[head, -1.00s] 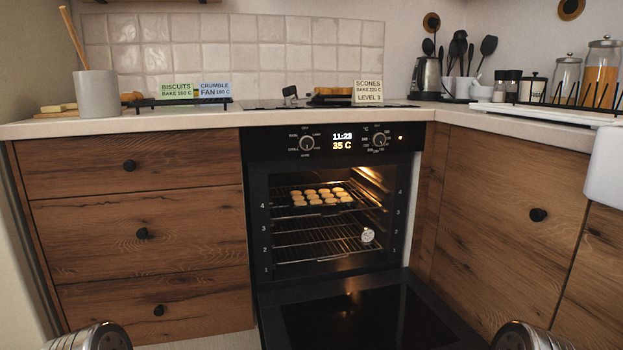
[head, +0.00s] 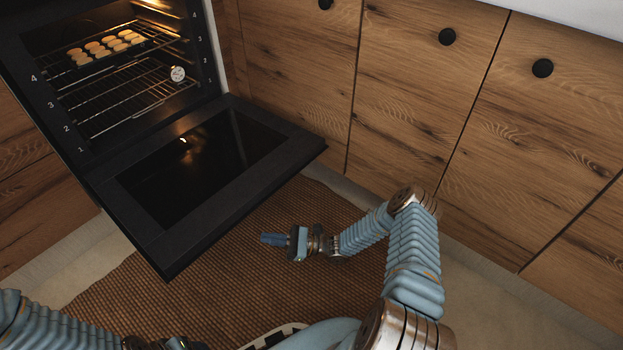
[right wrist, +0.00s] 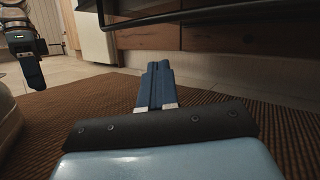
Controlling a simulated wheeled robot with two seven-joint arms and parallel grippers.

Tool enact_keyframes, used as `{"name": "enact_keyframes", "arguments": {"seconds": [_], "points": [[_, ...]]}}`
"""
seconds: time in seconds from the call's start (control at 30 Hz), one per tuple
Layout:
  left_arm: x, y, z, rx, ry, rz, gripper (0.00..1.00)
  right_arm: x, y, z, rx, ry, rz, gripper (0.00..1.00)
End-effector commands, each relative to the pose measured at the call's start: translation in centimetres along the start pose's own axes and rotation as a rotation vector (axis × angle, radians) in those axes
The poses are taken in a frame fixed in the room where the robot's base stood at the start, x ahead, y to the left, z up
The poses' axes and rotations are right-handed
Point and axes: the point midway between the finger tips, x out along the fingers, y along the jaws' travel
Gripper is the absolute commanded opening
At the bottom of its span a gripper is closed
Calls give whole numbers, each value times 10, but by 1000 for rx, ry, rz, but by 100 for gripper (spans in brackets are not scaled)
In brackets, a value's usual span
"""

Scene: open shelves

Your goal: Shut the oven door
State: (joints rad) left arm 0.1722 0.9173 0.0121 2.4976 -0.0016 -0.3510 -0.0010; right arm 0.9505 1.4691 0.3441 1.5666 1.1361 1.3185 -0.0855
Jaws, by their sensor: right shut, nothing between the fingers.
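The oven door (head: 292,158) is black with a glass panel and is fully open, lying flat out in front of the oven. My right gripper (head: 272,239) is shut and empty, low over the mat to the right of the door's front edge and apart from it. Its closed blue fingers (right wrist: 156,86) show in the right wrist view, where a dark bar, probably the door's handle, crosses above them. My left arm enters the head view at bottom left. My left gripper (right wrist: 32,72) seems to show at the upper left of the right wrist view, its jaws unclear.
The oven's racks (head: 135,98) are inside, with a tray of round biscuits (head: 106,46) on the upper one and a round dial (head: 178,74). Wooden cabinets (head: 440,110) stand close on the right. A brown woven mat (head: 215,270) covers the floor, clear around the gripper.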

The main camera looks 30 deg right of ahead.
Motion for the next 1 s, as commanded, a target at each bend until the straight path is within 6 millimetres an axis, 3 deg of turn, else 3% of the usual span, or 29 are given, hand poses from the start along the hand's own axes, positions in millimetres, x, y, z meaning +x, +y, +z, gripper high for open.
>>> {"name": "enact_keyframes", "arguments": {"seconds": [0.03, 0.1, 0.2, 0.3, 0.43, 0.8, 1.0], "points": [[0, 0, 0, 0, 0, 0, 60, -30, -38, 9, -29, -98, -175, 0], [-1, 0, 0, 0, 0, 0, 60, -68, -74, 24, -86, -214, -358, 0], [-1, 0, 0, 0, 0, 0, 60, -112, -101, 40, -159, -317, -522, 0], [-1, 0, 0, 0, 0, 0, 60, -132, -111, 49, -199, -364, -594, 0], [-2, 1, 0, 0, 0, 0, 60, -129, -118, 56, -209, -377, -607, 0], [-4, 1, 0, 0, -1, 0, 60, -78, -150, 81, -206, -374, -600, 0], [-4, 1, 0, 0, -1, 0, 60, -63, -160, 88, -206, -374, -601, 0]]}}
